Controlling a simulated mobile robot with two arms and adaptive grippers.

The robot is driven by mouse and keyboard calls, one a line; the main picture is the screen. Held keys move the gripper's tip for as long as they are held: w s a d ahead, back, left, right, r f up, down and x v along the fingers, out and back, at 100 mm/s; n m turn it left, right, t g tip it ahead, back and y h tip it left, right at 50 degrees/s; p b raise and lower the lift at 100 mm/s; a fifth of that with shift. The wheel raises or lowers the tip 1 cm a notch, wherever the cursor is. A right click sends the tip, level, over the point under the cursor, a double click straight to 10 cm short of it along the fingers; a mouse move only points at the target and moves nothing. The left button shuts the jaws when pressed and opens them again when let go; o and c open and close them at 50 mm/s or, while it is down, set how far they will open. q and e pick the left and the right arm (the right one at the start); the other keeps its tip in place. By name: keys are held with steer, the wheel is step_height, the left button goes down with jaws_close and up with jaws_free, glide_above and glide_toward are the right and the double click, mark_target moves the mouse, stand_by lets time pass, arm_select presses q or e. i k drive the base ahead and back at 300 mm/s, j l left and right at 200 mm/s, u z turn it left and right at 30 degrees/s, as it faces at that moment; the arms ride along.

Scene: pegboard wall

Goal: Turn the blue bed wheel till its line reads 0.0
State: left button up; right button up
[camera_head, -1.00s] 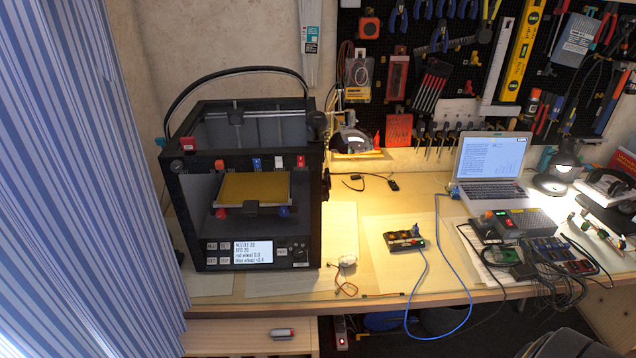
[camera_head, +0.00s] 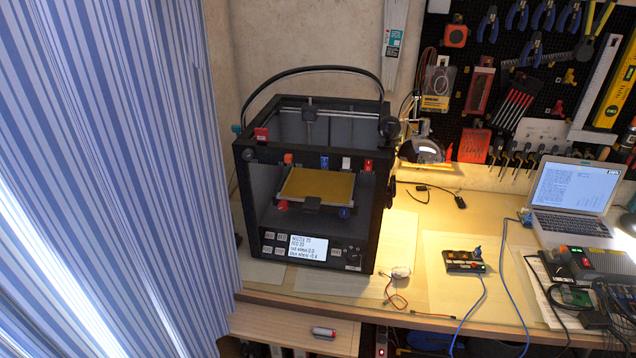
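The black box-framed 3D printer (camera_head: 376,225) stands on the wooden desk. Its yellow bed (camera_head: 317,184) sits level inside the open front. The blue bed wheel (camera_head: 344,212) is under the bed's front right corner. A red wheel (camera_head: 282,205) is under the front left corner. The printer's screen (camera_head: 295,247) shows several lines of small text. The last line appears to give the blue wheel as about 0.4, with a sign before it that is hard to read. The red wheel line appears to read 0.0. Neither of my grippers is in view.
A blue striped curtain (camera_head: 110,180) hangs close on the left. A white part with wires (camera_head: 400,272) and a small dark box (camera_head: 464,262) lie right of the printer. A laptop (camera_head: 572,200) stands further right.

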mark_target(344, 213)
steer(key=i+j+z, duration=0.1)
steer(key=z, duration=0.3)
steer(key=i+j+z, duration=0.1)
steer(key=z, duration=0.3)
steer(key=i+j+z, duration=0.1)
steer(key=z, duration=0.3)
steer(key=j+z, duration=0.2)
steer(key=z, duration=0.2)
